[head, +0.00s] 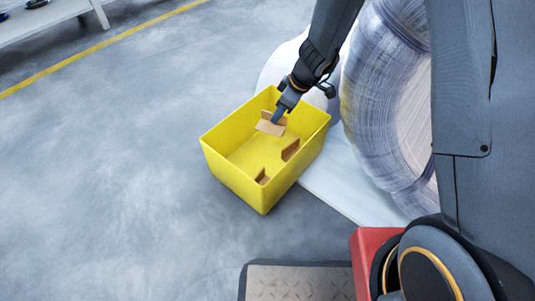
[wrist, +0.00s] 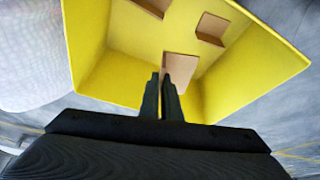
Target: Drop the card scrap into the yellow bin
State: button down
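The yellow bin (head: 235,175) stands on the floor at the centre of the head view, and its inside (wrist: 110,65) fills much of the wrist view. My gripper (head: 275,120) points down inside the bin's opening, near its far side. In the wrist view the fingers (wrist: 163,78) are close together on one edge of a tan, bent card scrap (wrist: 181,66), which sticks out to the right of the tips. The same scrap shows at the fingertips in the head view (head: 268,128). The gap between scrap and bin floor is hard to judge.
Other tan card pieces (head: 290,150) (head: 262,176) lie in the bin. A large wrapped coil (head: 385,95) stands close to its right on a pale base. A dark-edged mat (head: 300,282) and a red block (head: 368,255) are in front. The floor to the left is clear.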

jog(key=c, duration=1.9)
grip_release()
jog(key=shift+r, duration=0.1)
jog(key=p+v, duration=0.3)
jog(key=v, duration=0.4)
jog(key=shift+d+r, duration=0.15)
jog(key=shift+r, duration=0.1)
